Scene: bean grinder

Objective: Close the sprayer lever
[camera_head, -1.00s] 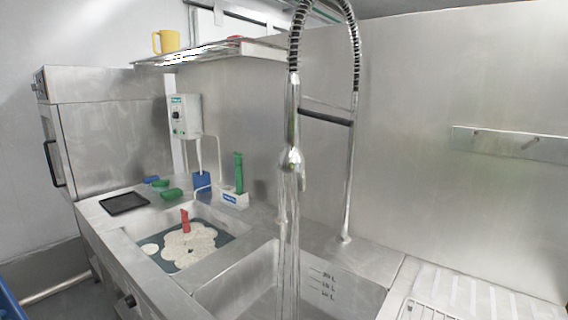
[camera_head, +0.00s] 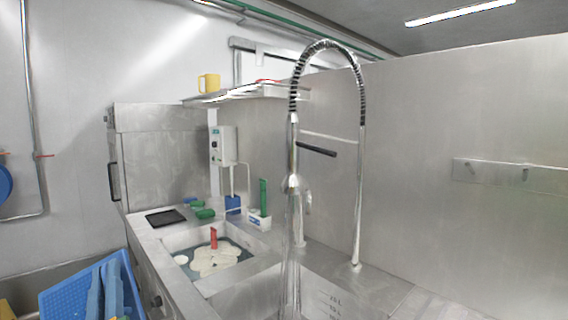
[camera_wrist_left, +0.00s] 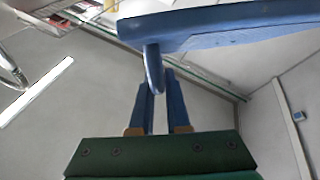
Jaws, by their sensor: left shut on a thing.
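The sprayer (camera_head: 292,183) hangs from a black coiled hose over the right sink, and water runs down from it. A short dark bar (camera_head: 316,149) juts out to the right above the spray head; I cannot tell for sure whether it is the lever. My left gripper (camera_head: 104,272) shows as two blue fingers at the lower left, far from the sprayer. In the left wrist view its fingers (camera_wrist_left: 162,80) are close together, under a blue bar (camera_wrist_left: 225,30). My right gripper is out of view.
A blue crate (camera_head: 58,298) is behind my left gripper. A soaking sink (camera_head: 180,240) holds a red-handled item (camera_head: 214,238). A yellow mug (camera_head: 209,82) stands on the wall shelf. A black tray (camera_head: 166,218) lies on the counter. The air left of the sprayer is clear.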

